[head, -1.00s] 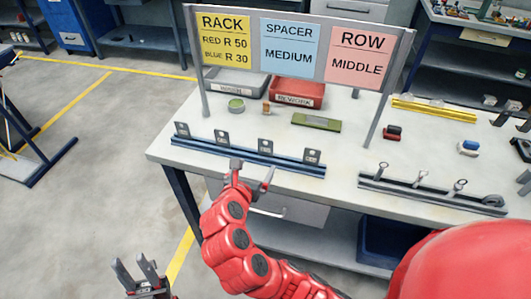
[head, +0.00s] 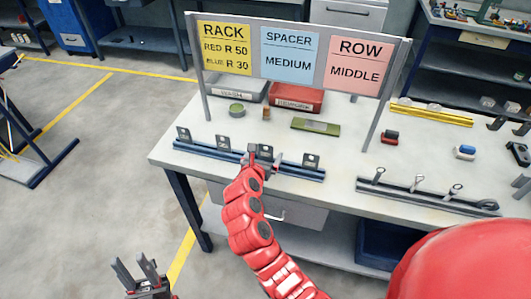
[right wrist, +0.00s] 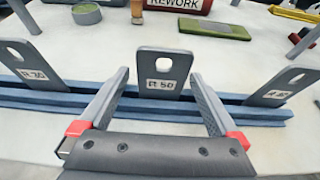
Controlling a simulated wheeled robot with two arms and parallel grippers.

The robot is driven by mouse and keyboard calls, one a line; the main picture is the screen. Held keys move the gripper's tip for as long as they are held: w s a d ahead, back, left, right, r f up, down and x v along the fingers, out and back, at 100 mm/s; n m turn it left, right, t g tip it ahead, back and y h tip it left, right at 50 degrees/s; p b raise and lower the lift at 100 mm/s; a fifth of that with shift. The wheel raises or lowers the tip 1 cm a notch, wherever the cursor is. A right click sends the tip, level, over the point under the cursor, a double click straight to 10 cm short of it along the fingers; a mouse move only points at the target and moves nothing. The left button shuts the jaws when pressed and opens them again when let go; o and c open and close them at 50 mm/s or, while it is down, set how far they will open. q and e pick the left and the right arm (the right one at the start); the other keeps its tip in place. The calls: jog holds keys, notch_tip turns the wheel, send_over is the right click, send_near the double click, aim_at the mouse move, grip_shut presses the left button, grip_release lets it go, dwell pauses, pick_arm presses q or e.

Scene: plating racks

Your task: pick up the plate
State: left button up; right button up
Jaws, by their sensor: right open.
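A blue slotted rack (head: 200,151) lies along the front of the table and holds several upright grey plates, each with a hole and a white label. In the right wrist view the plate labelled R 50 (right wrist: 163,72) stands in the middle. A plate labelled R 30 (right wrist: 22,62) is to its left, and one with an unclear label (right wrist: 283,88) to its right. My right gripper (right wrist: 160,78) is open, its fingers on either side of the R 50 plate with gaps showing; in the head view it is at the rack (head: 259,158). My left gripper (head: 136,272) is open and empty, low before the table.
A sign (head: 293,52) reads rack red R 50, blue R 30, spacer medium, row middle. Behind the rack are a red REWORK tray (head: 296,99), a green block (head: 315,127), a round green-topped tin (head: 237,110) and a small brown cylinder (head: 266,114). A dark rail (head: 420,199) with rings lies right.

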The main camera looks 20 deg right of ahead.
grip_shut()
dwell(0.4)
jog(key=shift+r, duration=0.4)
jog(key=r, duration=0.1)
jog(key=r+b, duration=0.1)
jog(key=shift+s+a+r, duration=0.15)
jog(key=shift+s+r, duration=0.2)
jog(key=shift+r, duration=0.05)
jog(key=s+a, duration=0.2)
jog(key=s, duration=0.5)
jog(key=s+a+r, duration=0.1)
jog(key=s+a, duration=0.2)
jog(key=s, duration=0.4)
jog(key=shift+s+a+r+b, duration=0.15)
jog(key=shift+a+r+b, duration=0.05)
jog(key=shift+a+b, duration=0.2)
